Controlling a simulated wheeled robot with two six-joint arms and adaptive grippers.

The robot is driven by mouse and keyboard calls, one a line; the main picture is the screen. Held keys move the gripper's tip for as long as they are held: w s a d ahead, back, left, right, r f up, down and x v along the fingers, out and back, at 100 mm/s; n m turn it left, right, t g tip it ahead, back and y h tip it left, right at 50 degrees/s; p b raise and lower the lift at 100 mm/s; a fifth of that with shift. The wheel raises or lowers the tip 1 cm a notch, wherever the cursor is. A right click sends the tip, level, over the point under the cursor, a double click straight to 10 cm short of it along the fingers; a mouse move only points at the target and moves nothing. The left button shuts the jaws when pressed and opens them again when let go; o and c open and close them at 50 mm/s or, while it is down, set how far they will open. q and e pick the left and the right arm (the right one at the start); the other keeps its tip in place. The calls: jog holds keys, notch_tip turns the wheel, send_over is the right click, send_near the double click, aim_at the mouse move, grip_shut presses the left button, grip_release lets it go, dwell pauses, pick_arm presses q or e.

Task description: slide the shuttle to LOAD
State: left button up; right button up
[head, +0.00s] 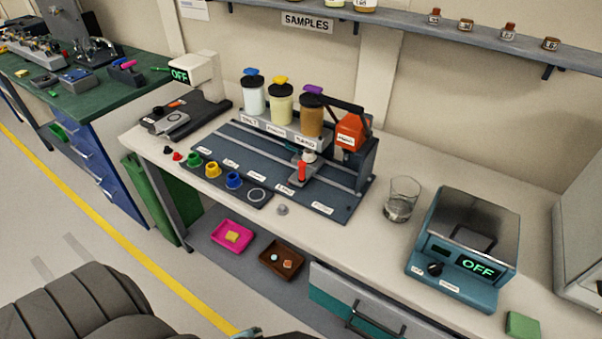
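The shuttle (302,172), a small grey carriage with an upright red handle, sits on the dark rail board (335,205) on the bench. The shuttle is nearest the label (285,188) second from the right. Neither of my grippers shows clearly in the head view.
Three capped jars (281,109) stand behind the rails. Coloured rings (213,170) lie on a dark strip in front. A glass beaker (401,199) and a teal device reading OFF (452,265) stand to the right. A scale (185,110) is at the left.

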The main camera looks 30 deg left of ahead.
pick_arm(q)
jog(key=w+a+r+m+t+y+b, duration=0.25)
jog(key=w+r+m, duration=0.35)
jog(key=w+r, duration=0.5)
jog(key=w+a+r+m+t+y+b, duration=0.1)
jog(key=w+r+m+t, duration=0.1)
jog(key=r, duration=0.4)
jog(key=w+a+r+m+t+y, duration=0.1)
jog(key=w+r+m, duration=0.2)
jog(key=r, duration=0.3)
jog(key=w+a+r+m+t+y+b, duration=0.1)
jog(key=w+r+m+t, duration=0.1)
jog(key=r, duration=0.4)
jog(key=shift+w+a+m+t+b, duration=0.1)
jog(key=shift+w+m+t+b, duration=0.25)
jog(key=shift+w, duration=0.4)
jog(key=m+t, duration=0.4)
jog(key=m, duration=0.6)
send_near(302, 168)
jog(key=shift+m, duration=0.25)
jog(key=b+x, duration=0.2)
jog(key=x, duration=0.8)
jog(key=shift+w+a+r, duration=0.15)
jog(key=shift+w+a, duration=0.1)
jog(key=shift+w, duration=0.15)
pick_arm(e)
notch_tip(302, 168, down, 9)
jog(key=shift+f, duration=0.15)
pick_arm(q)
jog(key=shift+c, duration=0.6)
